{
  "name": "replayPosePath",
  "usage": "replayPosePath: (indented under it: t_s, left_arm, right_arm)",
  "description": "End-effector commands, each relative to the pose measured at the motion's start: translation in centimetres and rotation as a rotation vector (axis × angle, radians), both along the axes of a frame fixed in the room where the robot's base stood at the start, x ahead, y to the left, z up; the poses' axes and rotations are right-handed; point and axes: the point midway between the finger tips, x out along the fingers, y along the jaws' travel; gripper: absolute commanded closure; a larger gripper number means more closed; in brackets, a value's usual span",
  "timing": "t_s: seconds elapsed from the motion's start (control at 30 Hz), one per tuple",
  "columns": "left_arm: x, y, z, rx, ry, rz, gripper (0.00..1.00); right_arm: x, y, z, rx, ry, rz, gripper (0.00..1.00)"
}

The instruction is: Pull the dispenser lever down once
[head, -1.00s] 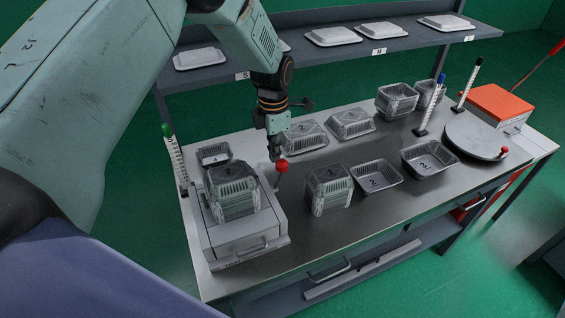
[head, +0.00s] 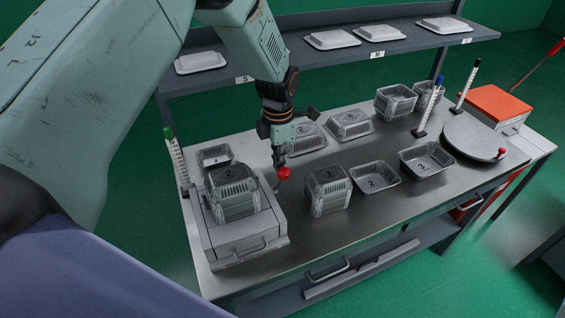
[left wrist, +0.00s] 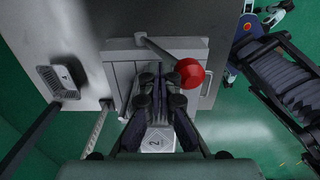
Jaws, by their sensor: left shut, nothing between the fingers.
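The dispenser (head: 245,240) is a grey box at the near left of the table, with a stack of foil trays (head: 233,192) on it. Its lever, a thin rod with a red ball knob (head: 284,172), stands at the box's right side. The knob also shows in the left wrist view (left wrist: 188,72), with the rod running up-left from it. My left gripper (head: 279,164) points down with its fingers shut and empty, right at the knob. In the left wrist view the fingertips (left wrist: 161,78) lie beside the knob; contact is hard to tell. My right gripper is out of view.
Another tray stack (head: 328,190) stands close right of the lever. Single foil trays (head: 375,178) lie further right, before a round grey turntable (head: 473,137) and an orange-topped box (head: 497,103). A shelf with white lids (head: 333,40) runs behind. A green-topped post (head: 176,160) stands at left.

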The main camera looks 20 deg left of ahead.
Motion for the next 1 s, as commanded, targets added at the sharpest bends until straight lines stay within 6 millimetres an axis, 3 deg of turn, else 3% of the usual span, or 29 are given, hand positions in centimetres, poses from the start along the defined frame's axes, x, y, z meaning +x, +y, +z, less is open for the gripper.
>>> replayPosePath:
  t_s: [0.5,1.0]
  left_arm:
    - [-2.0,-2.2,-1.5,0.0,0.003,-0.001,1.0]
    - [-2.4,-2.6,-2.1,0.0,0.004,0.0,1.0]
  right_arm:
    - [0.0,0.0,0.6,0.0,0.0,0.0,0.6]
    - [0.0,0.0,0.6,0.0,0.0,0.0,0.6]
